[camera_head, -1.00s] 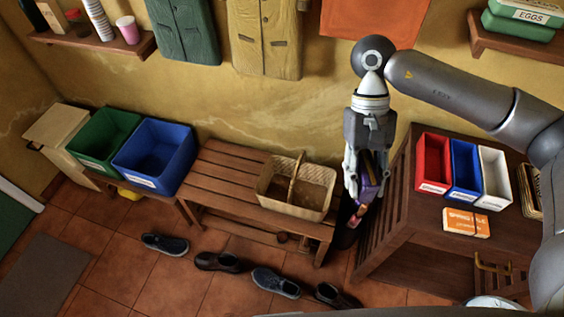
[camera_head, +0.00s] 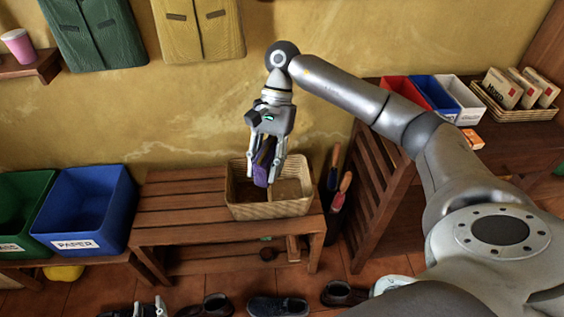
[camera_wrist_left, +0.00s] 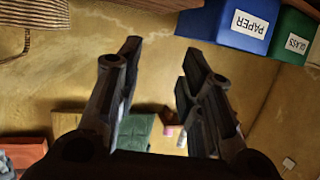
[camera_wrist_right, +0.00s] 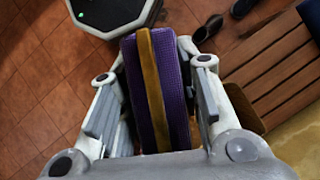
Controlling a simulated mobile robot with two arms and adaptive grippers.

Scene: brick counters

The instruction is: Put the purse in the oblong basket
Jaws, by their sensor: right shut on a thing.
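My right gripper (camera_head: 263,166) is shut on the purse (camera_head: 261,172), which is purple with a gold-brown strap. The purse also fills the middle of the right wrist view (camera_wrist_right: 174,90), between the two fingers. The oblong wicker basket (camera_head: 270,209) stands on the wooden bench. In the head view the purse overlaps the left half of the basket's opening; I cannot tell whether its lower end is inside the rim. My left gripper (camera_head: 149,309) shows only at the bottom edge of the head view. In the left wrist view its fingers (camera_wrist_left: 162,65) are apart and empty.
The slatted bench (camera_head: 180,210) is bare left of the basket. A blue paper bin (camera_head: 90,215) and a green bin (camera_head: 20,205) stand further left. Umbrella-like handles (camera_head: 341,190) and a slatted wooden side (camera_head: 378,185) are right of the bench. Shoes (camera_head: 278,307) lie on the floor.

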